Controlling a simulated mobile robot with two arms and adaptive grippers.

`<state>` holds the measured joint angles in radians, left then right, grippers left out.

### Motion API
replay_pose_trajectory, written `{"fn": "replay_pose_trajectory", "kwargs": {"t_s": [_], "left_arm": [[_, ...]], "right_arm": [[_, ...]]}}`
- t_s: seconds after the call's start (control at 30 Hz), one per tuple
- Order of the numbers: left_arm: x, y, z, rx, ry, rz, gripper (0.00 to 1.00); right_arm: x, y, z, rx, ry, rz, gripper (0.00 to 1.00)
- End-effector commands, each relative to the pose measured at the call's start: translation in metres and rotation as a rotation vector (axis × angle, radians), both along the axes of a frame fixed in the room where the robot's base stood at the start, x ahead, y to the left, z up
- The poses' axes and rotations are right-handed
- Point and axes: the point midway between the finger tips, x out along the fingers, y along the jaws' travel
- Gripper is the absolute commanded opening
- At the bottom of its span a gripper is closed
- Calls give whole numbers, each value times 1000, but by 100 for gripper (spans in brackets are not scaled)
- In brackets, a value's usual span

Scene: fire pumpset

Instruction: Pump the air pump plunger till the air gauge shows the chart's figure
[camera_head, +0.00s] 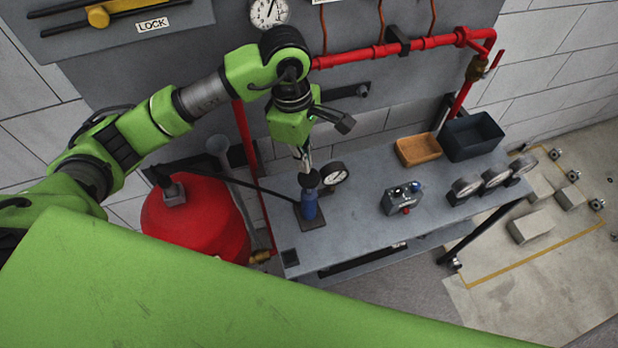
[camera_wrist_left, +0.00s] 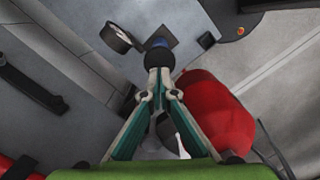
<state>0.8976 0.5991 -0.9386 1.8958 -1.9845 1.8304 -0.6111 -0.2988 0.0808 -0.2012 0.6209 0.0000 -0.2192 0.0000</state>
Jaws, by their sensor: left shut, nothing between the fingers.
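The air pump is a blue cylinder (camera_head: 309,206) standing on a dark base plate at the left part of the grey bench. Its dark plunger knob (camera_head: 309,179) is on top, and it also shows in the left wrist view (camera_wrist_left: 159,56). My left gripper (camera_head: 305,166) points down at the knob from above, its fingertips (camera_wrist_left: 159,72) shut with nothing between them. Whether the tips touch the knob is hard to tell. The air gauge (camera_head: 334,173) stands just right of the pump; its reading is too small to make out. My right gripper is not in view.
A red tank (camera_head: 197,215) stands left of the bench (camera_head: 360,228). A grey control box (camera_head: 402,199), several gauges (camera_head: 467,186), a wooden tray (camera_head: 418,149) and a dark bin (camera_head: 471,136) sit to the right. Red pipework (camera_head: 400,47) runs along the wall.

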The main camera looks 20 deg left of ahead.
Motion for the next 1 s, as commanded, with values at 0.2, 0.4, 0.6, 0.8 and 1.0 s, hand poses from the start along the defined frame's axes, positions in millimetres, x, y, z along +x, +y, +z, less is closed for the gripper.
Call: {"fn": "replay_pose_trajectory", "kwargs": {"t_s": [0.2, 0.4, 0.6, 0.8, 1.0], "left_arm": [[0, -3, -19, -1, 0, 0, 0], [0, -3, -22, -1, -1, -1, 0], [0, -3, -22, -1, -1, -1, 0], [0, -2, -31, 0, -1, 0, 0], [0, -2, -55, 1, -1, 0, 0]], "right_arm": [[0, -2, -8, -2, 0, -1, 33], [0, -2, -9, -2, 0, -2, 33], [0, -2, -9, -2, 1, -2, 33], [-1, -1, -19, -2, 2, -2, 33], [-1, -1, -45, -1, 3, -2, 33]]}}
